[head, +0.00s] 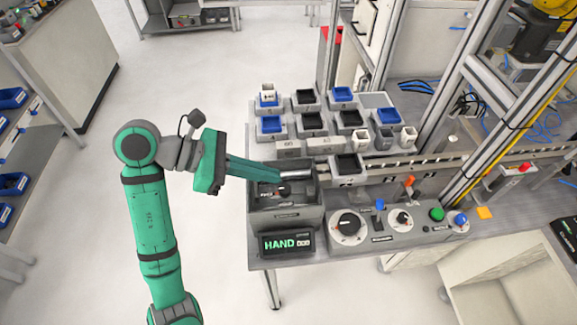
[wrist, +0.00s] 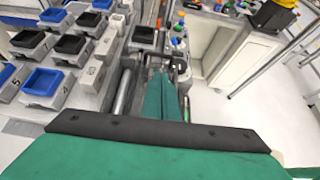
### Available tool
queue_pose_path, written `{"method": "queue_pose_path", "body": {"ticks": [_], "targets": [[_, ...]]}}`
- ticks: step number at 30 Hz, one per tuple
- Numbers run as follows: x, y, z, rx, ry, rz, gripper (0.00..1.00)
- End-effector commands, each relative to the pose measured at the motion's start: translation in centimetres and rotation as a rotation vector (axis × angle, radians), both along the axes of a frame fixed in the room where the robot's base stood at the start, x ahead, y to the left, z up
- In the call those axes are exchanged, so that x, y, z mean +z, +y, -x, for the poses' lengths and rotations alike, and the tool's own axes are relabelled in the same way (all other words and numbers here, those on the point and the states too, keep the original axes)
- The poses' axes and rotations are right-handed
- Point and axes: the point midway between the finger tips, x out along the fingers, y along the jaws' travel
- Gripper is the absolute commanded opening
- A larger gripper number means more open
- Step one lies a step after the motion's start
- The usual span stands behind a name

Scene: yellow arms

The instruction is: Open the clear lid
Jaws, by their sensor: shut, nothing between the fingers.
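A grey open-topped box (head: 285,218) stands at the near left of the workbench, with a dark inside and a small knob-like part in it. A clear lid cannot be made out for certain in either view. My gripper (head: 277,174) reaches in from the left, its green fingers shut together and empty. Its tips are over the box's far part, by a grey metal cylinder (head: 296,175). I cannot tell whether they touch anything. In the wrist view the fingers (wrist: 160,85) point away over the box area, and a dark bracket-like part is near their tips.
Numbered holders with blue and black bins (head: 312,121) fill the bench behind.

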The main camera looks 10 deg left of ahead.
Motion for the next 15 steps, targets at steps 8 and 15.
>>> {"method": "queue_pose_path", "body": {"ticks": [8, 15], "targets": [[-2.2, -3.6, -1.0, -0.004, 0.001, 0.001, 0.00], [-4.0, -6.5, -2.0, -0.003, 0.000, 0.001, 0.00]]}}
